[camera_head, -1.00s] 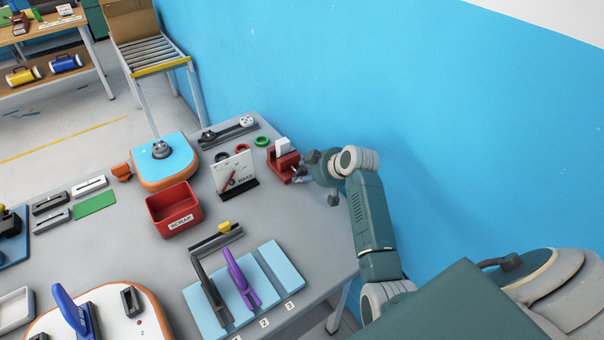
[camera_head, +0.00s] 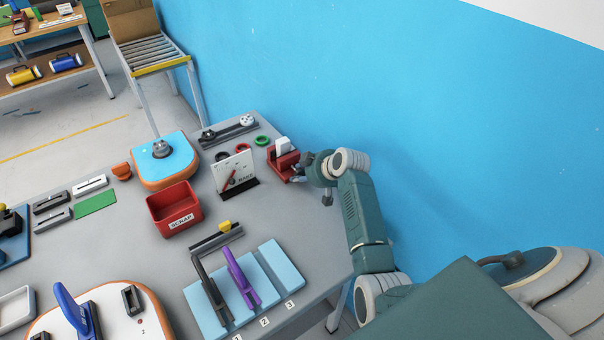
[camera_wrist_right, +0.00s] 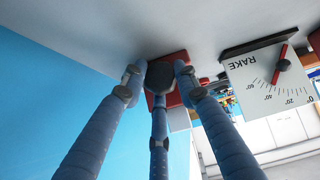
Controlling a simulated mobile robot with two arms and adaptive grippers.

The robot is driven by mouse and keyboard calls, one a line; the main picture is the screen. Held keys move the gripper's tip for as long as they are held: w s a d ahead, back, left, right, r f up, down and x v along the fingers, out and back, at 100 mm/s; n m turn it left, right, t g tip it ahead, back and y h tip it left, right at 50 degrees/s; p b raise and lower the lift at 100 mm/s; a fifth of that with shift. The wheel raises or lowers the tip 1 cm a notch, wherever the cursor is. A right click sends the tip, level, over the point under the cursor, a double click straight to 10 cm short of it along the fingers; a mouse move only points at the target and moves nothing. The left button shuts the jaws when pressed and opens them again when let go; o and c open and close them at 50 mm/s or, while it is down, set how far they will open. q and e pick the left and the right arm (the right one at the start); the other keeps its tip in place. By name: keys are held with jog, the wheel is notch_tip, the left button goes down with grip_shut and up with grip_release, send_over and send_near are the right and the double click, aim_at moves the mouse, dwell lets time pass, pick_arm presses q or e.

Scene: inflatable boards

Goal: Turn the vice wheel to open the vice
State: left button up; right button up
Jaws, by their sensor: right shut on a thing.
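The red vice (camera_head: 281,160) stands near the back right edge of the grey table, with a white block (camera_head: 283,146) between its jaws. My right gripper (camera_head: 297,175) is at the vice's right end, its arm reaching in from the right. In the right wrist view, the three fingers of my right gripper (camera_wrist_right: 159,85) close around a dark wheel (camera_wrist_right: 160,74) in front of the red vice body (camera_wrist_right: 180,92). The wheel is hidden behind the gripper in the head view. My left gripper is in neither view.
A white gauge board marked RAKE (camera_head: 234,173) stands left of the vice. A green ring (camera_head: 262,141) lies behind it. A red SCRAP bin (camera_head: 173,208) and light blue boards (camera_head: 280,265) lie nearer. The blue wall (camera_head: 400,100) is close behind my right arm.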

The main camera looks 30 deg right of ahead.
jog(key=shift+r, duration=0.1)
jog(key=shift+n+h+p, duration=0.4)
jog(key=shift+h+p, duration=0.3)
jog(key=shift+h, duration=0.1)
jog(key=shift+a+n+h+p, duration=0.15)
jog(key=shift+n+h+p, duration=0.25)
jog(key=shift+h, duration=0.2)
jog(key=shift+a+n+t+h, duration=0.15)
jog(key=shift+n+t+h, duration=0.2)
jog(key=shift+h, duration=0.45)
jog(key=shift+n+h, duration=0.25)
jog(key=shift+h, duration=0.15)
jog(key=o, duration=0.9)
